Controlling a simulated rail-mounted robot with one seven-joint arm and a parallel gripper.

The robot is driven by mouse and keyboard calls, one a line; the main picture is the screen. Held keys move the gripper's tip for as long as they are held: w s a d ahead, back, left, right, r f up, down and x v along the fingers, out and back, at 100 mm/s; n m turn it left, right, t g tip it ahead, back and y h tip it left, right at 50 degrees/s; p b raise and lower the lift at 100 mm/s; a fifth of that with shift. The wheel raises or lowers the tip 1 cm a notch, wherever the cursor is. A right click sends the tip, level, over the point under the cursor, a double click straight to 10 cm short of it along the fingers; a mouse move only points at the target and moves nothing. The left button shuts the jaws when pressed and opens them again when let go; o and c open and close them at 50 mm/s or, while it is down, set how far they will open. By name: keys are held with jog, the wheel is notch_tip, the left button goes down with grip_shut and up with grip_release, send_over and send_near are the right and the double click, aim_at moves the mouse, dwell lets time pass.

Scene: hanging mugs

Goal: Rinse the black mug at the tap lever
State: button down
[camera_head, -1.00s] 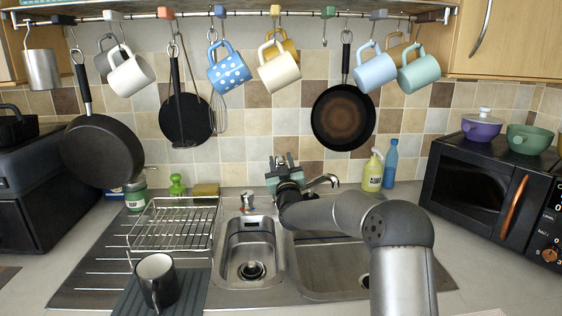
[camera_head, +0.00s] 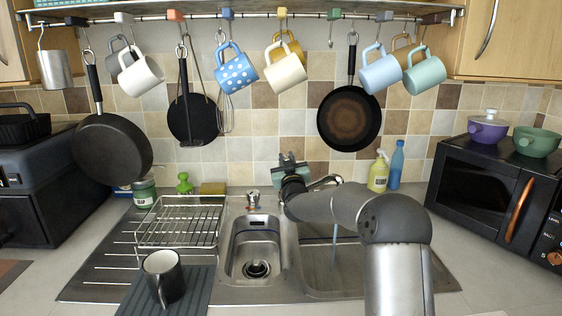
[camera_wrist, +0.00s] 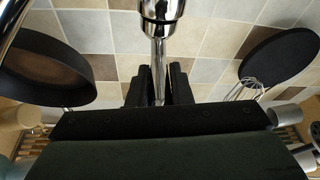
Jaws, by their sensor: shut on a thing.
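The black mug (camera_head: 168,284) stands upright on a dark ribbed mat (camera_head: 198,290) in front of the dish rack. Its opening faces up and shows a pale inside. My gripper (camera_head: 289,163) is behind the sink at the tap, well apart from the mug. In the wrist view my gripper (camera_wrist: 159,82) has its two dark fingers shut on the slim chrome tap lever (camera_wrist: 158,52). The tap body (camera_wrist: 161,10) shows above it. The tap spout (camera_head: 328,182) shows behind my arm, and a thin water stream (camera_head: 334,238) falls into the right basin.
The wire dish rack (camera_head: 180,222) stands left of the small basin (camera_head: 254,250). My arm covers part of the large basin (camera_head: 325,268). Several mugs and pans hang from the rail (camera_head: 250,16). The microwave (camera_head: 485,190) stands at the right.

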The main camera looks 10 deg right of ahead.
jog(key=c, duration=1.3)
grip_release()
jog(key=shift+s, duration=0.1)
jog(key=b+v, duration=0.3)
jog(key=v, duration=1.4)
jog(key=shift+s+b, duration=0.15)
jog(key=shift+b, duration=0.2)
